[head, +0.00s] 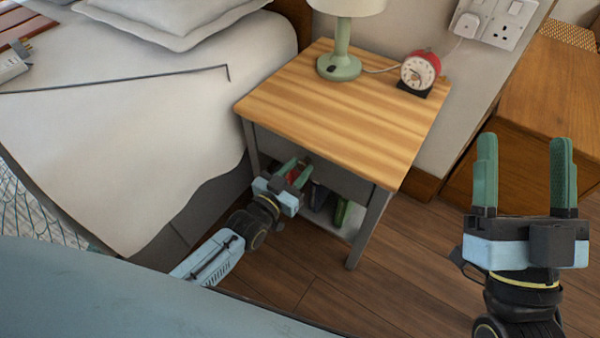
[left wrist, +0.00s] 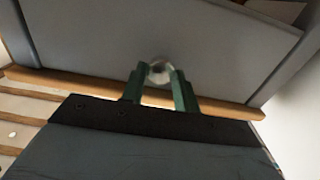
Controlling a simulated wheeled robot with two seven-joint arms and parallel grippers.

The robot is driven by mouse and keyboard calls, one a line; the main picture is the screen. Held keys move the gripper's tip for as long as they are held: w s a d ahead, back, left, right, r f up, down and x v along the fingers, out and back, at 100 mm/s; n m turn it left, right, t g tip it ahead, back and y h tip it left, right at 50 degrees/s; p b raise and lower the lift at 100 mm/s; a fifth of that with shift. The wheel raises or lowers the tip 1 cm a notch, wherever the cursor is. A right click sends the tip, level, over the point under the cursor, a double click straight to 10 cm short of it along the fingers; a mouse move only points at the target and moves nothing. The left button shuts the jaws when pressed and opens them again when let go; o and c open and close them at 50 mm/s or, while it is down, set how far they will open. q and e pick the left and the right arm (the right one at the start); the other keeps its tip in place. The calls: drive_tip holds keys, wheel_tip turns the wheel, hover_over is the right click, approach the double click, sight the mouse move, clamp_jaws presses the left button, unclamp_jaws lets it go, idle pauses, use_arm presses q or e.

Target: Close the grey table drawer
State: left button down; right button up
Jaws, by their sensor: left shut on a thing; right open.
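The bedside table (head: 340,105) has a striped wooden top and grey legs. Its grey drawer front (left wrist: 215,55) fills much of the left wrist view, with a small pale round knob (left wrist: 159,70). My left gripper (left wrist: 158,80) is shut on the knob, a finger on each side; in the head view (head: 297,170) it is under the table's front edge. The tabletop hides most of the drawer from the head view, so I cannot tell how far out it stands. My right gripper (head: 525,150) is open and empty, right of the table.
A green lamp (head: 340,64) and a red alarm clock (head: 420,72) stand on the table. Books (head: 342,212) are on its lower shelf. The bed (head: 120,130) is close on the left, a wooden cabinet (head: 550,95) on the right. The floor (head: 400,270) in front is clear.

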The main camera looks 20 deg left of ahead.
use_arm(q)
drive_tip(key=c, duration=1.1)
unclamp_jaws()
drive_tip(key=shift+w, duration=0.2)
drive_tip(key=shift+o, duration=0.2)
drive_tip(key=shift+s, duration=0.15)
use_arm(e)
drive_tip(key=shift+w, duration=0.1)
use_arm(q)
drive_tip(key=shift+s+a, duration=0.1)
drive_tip(key=shift+s, duration=0.2)
drive_tip(key=p+v, duration=0.4)
drive_tip(key=v, duration=0.8)
drive_tip(key=shift+s+p, duration=0.25)
drive_tip(key=shift+p, duration=0.15)
use_arm(e)
wheel_tip(320, 180, down, 15)
drive_tip(key=d+g+h, duration=0.2)
drive_tip(key=g+h, duration=0.1)
drive_tip(key=g, duration=0.8)
drive_tip(key=shift+w+d+h, duration=0.25)
drive_tip(key=shift+d+h, duration=0.05)
drive_tip(key=shift+h, duration=0.1)
use_arm(q)
drive_tip(key=shift+a, duration=0.1)
drive_tip(key=shift+r, duration=0.1)
